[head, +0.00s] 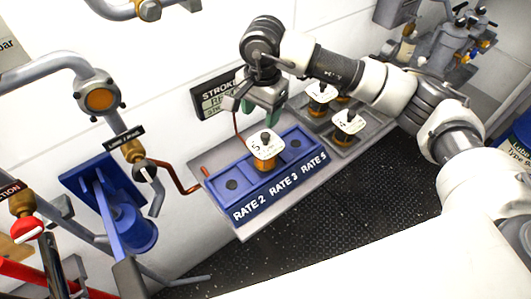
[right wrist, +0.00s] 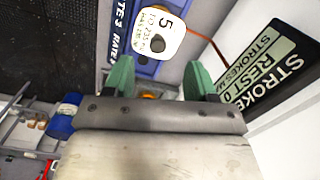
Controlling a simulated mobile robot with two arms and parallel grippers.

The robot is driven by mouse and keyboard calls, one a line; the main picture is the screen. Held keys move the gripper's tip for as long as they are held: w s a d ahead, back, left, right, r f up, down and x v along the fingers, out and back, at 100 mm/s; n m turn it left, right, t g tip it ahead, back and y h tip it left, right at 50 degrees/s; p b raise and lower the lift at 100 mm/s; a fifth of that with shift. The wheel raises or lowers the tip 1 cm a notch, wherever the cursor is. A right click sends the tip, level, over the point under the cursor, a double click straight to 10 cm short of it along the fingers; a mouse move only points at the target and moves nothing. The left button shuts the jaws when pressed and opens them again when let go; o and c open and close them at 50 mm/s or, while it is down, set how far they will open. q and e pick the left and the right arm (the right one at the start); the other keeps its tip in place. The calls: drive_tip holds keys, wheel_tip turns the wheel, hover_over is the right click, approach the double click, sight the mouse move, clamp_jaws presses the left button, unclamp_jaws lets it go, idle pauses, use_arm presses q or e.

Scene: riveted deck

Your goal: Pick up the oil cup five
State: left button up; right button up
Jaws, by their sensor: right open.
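The oil cup five (head: 266,152) has a white square top, a black knob and an amber body. It stands in the middle socket, by RATE 3, of the blue rack (head: 231,200). In the right wrist view the cup's top (right wrist: 158,33) shows a 5, just beyond the fingertips. My right gripper (head: 262,100), with green fingers, is above and behind the cup, apart from it. Its fingers (right wrist: 159,75) are open with nothing between them. My left gripper is out of view.
Similar cups (head: 347,124) stand in a grey tray to the right of the rack. A STROKES display (head: 214,103) is on the wall behind. A copper crank (head: 178,180) and a blue cylinder (head: 136,234) stand left. The black riveted deck (head: 375,190) is clear in front.

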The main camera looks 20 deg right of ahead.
sight(265, 135)
drive_tip(key=shift+w+d+f, duration=0.1)
drive_tip(key=shift+d, duration=0.35)
wheel_tip(265, 135, down, 5)
drive_tip(key=shift+w+f+p, duration=0.1)
drive_tip(key=shift+p, duration=0.8)
drive_tip(key=shift+f+p, duration=0.25)
drive_tip(key=shift+p, duration=0.1)
drive_tip(key=f, duration=0.1)
drive_tip(key=f+p, duration=0.2)
drive_tip(key=shift+w+d+f, duration=0.15)
drive_tip(key=shift+w+f, duration=0.1)
drive_tip(key=shift+f, duration=0.55)
clamp_jaws()
drive_tip(key=shift+w, duration=0.1)
